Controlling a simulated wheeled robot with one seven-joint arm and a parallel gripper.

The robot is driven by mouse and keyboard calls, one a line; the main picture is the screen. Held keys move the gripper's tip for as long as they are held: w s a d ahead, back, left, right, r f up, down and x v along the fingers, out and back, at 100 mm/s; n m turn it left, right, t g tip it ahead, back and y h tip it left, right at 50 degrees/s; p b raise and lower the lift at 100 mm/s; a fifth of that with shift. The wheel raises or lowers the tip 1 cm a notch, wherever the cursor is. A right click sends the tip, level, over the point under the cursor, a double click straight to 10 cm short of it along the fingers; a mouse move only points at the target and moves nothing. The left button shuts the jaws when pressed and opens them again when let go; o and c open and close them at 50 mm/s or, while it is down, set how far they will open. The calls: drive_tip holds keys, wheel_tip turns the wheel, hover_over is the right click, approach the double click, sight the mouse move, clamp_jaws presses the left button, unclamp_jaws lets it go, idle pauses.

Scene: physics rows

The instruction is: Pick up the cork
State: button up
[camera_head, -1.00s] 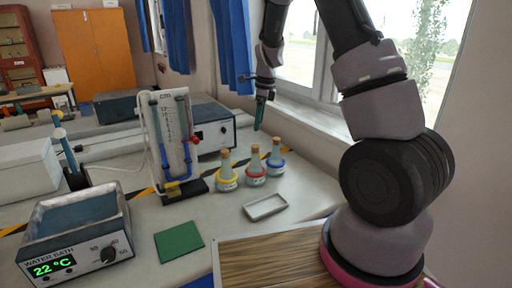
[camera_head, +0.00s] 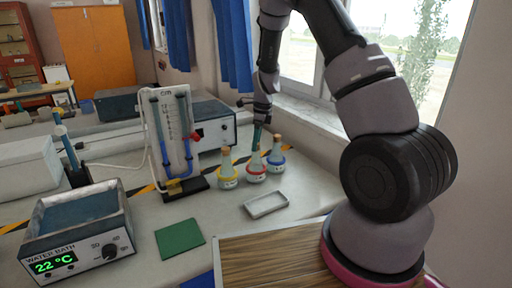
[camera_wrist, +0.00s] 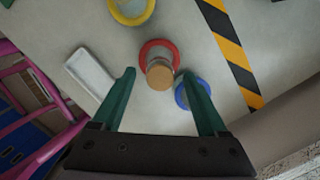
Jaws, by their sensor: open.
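Three corked flasks stand on the bench: yellow-ringed (camera_head: 228,175), red-ringed (camera_head: 256,170) and blue-ringed (camera_head: 276,160). In the wrist view, the tan cork (camera_wrist: 161,74) of the red-ringed flask (camera_wrist: 157,45) shows between my fingertips. My gripper (camera_wrist: 159,73) is open and empty, pointing down above that cork. In the head view, my gripper (camera_head: 257,139) hangs over the red-ringed flask and hides most of its cork. The blue-ringed flask (camera_wrist: 181,96) is partly hidden behind my right finger. The yellow-ringed flask (camera_wrist: 130,8) is cut off at the top.
A shallow grey tray (camera_head: 267,206) lies in front of the flasks. A manometer stand (camera_head: 174,140) is to the left. A green mat (camera_head: 180,237) and a water bath (camera_head: 78,225) are nearer left. The window wall bounds the right side.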

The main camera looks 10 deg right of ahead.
clamp_jaws()
